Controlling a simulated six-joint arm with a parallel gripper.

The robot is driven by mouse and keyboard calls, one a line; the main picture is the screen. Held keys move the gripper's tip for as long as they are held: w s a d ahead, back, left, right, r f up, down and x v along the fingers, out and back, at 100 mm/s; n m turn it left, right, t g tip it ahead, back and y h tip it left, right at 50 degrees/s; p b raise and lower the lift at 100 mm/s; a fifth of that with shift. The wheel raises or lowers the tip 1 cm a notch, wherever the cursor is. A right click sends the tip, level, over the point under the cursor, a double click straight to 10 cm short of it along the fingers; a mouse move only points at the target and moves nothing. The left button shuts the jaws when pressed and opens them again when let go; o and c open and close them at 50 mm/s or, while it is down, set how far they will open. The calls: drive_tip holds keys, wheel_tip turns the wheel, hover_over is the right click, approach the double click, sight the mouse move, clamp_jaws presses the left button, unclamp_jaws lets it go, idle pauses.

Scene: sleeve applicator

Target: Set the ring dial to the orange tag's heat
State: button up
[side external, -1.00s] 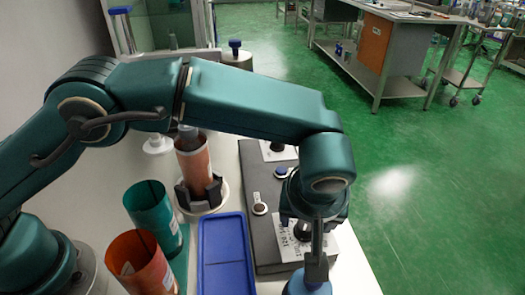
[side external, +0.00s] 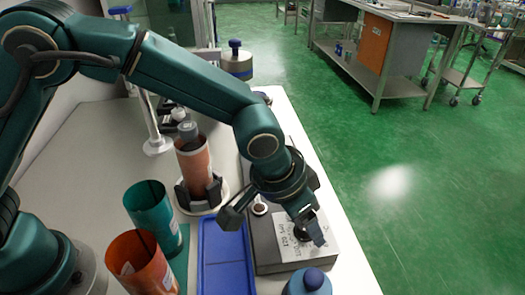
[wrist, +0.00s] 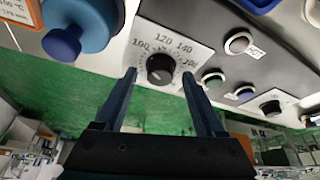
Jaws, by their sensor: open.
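In the wrist view a black round dial (wrist: 160,69) sits on a white scale plate (wrist: 150,42) with 100, 120 and 140 readable; its pointer setting is too small to tell. My gripper (wrist: 158,77) is open and empty, its fingertips on either side of the dial in that view; contact cannot be told. In the side view my gripper (side external: 273,228) is tilted over the front of the grey control box (side external: 265,255) and partly hides that dial. An orange-edged tag (wrist: 18,12) shows at the wrist view's top left, its figures unreadable. A second dial (wrist: 271,108) is farther along the box.
A blue-capped thing (side external: 310,281) stands close to the box's front. A blue tray (side external: 224,280), teal sleeve (side external: 152,215) and orange-red sleeves (side external: 140,265) stand left.

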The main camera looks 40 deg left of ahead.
drive_tip(key=m+g+h, duration=0.1)
drive_tip(key=m, duration=0.3)
drive_tip(key=shift+w+a, duration=0.1)
drive_tip(key=m+g+h, duration=0.1)
drive_tip(key=m, duration=0.2)
drive_tip(key=shift+w, duration=0.1)
drive_tip(key=shift+m, duration=0.3)
drive_tip(key=v, duration=0.4)
drive_tip(key=shift+a+r, duration=0.1)
drive_tip(key=shift+r, duration=0.3)
drive_tip(key=s+a+r+n+t, duration=0.2)
drive_tip(key=a+r+n+t, duration=0.15)
drive_tip(key=a+r, duration=0.7)
drive_tip(key=s+a+f+n+y, duration=0.1)
drive_tip(key=s+a+n, duration=0.2)
drive_tip(key=s, duration=0.1)
drive_tip(key=s+a+f+n+y, duration=0.1)
drive_tip(key=s+a+n, duration=0.2)
drive_tip(key=s, duration=0.2)
drive_tip(key=s+a+f+n+y, duration=0.1)
drive_tip(key=s+a+n+y, duration=0.1)
drive_tip(key=s+a+n, duration=0.1)
drive_tip(key=shift+s+a+f, duration=0.1)
drive_tip(key=shift+s+f, duration=0.25)
drive_tip(key=shift+s, duration=0.35)
drive_tip(key=shift+w+r+n, duration=0.1)
drive_tip(key=shift+r+n, duration=0.2)
drive_tip(key=shift+n, duration=0.95)
